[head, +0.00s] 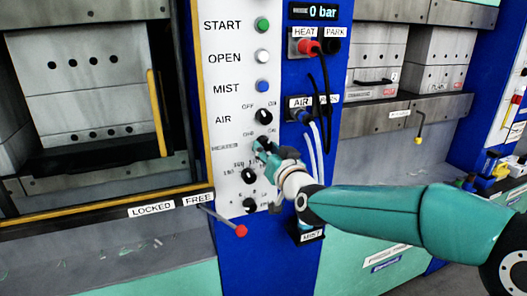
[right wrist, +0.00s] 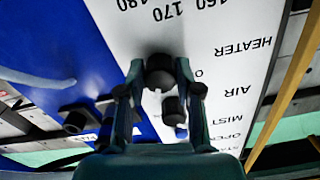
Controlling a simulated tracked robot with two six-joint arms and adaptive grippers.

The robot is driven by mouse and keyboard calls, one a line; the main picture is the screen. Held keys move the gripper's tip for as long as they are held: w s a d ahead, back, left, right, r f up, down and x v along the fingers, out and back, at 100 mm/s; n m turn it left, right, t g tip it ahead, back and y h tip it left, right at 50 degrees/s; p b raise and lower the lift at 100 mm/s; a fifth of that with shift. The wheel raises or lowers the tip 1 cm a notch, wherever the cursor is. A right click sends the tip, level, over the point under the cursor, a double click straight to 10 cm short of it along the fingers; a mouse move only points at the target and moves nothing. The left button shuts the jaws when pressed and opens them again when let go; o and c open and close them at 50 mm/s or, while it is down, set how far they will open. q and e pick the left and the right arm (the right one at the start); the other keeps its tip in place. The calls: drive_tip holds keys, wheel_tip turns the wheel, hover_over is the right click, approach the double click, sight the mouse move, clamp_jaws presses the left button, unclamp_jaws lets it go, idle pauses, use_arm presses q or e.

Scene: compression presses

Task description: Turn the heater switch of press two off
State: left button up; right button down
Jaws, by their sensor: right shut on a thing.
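The heater switch (right wrist: 160,74) is a black round knob on the white panel, beside the HEATER label (right wrist: 243,47) in the right wrist view. My right gripper (right wrist: 160,68) has one finger on each side of this knob and is shut on it. In the head view my right gripper (head: 259,147) is at the panel, level with the HEATER label (head: 225,147), and covers the switch there. The switch's pointer direction cannot be made out. My left gripper is not in view.
The black AIR knob (head: 263,116) is just above my gripper. A temperature dial (head: 249,175) and another knob (head: 250,204) are below it. A red-tipped lever (head: 240,231) sticks out lower left. Hoses (head: 313,135) hang right of the panel, close to my wrist.

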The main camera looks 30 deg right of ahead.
drive_tip(key=shift+r+n, duration=0.1)
drive_tip(key=shift+n, duration=0.2)
drive_tip(key=n, duration=0.5)
drive_tip(key=shift+d+r+p, duration=0.1)
drive_tip(key=shift+r+p, duration=0.05)
drive_tip(key=shift+p, duration=0.2)
drive_tip(key=n+p, duration=0.1)
drive_tip(key=n, duration=0.5)
drive_tip(key=shift+d+r, duration=0.1)
drive_tip(key=c, duration=1.1)
unclamp_jaws()
drive_tip(key=shift+c, duration=0.2)
drive_tip(key=o, duration=0.4)
drive_tip(key=shift+w, duration=0.15)
drive_tip(key=shift+c, duration=0.2)
drive_tip(key=shift+f, duration=0.2)
